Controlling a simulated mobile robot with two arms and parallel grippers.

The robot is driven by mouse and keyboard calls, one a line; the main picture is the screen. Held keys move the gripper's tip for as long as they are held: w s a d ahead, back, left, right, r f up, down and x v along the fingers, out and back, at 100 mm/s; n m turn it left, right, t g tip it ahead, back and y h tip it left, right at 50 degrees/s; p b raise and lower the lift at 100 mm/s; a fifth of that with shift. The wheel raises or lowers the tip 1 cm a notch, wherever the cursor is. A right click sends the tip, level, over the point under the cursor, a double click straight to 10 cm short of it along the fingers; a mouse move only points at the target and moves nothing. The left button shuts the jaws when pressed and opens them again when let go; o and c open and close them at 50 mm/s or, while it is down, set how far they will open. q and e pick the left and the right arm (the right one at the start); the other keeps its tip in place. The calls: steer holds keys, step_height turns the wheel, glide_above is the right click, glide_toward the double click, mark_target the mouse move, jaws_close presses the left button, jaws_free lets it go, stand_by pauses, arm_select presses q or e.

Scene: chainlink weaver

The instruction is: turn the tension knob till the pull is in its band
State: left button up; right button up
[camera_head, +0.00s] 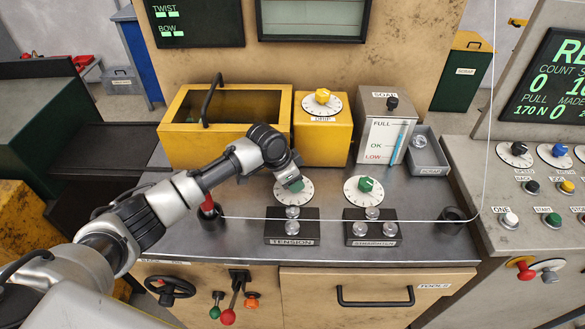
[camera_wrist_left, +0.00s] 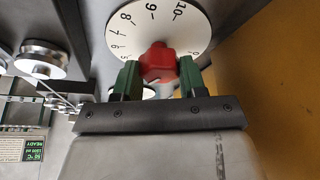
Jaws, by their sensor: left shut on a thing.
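The tension knob is red in the left wrist view (camera_wrist_left: 158,62), in front of a white dial (camera_wrist_left: 150,22) with black numbers. In the head view its dial (camera_head: 281,193) shows above the TENSION label (camera_head: 292,241), and my gripper covers the knob. My left gripper (camera_head: 296,184) is over that dial. Its green fingers (camera_wrist_left: 158,80) are shut on the knob, one on each side. The pull readout (camera_head: 540,111) on the right-hand screen seems to read 170 N. Its band cannot be made out. My right gripper is not in view.
The straightener dial with a green knob (camera_head: 365,184) stands to the right. A wire (camera_head: 335,220) runs across the bench past the rollers (camera_head: 292,212). A yellow drip box (camera_head: 322,135), a soap tank (camera_head: 388,125) and a yellow bin (camera_head: 180,145) stand behind.

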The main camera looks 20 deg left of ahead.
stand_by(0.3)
arm_select(q)
steer(key=o, duration=0.9)
steer(key=b+v, duration=0.1)
steer(key=v, duration=1)
steer(key=shift+s+d, duration=0.1)
steer(key=shift+f, duration=0.1)
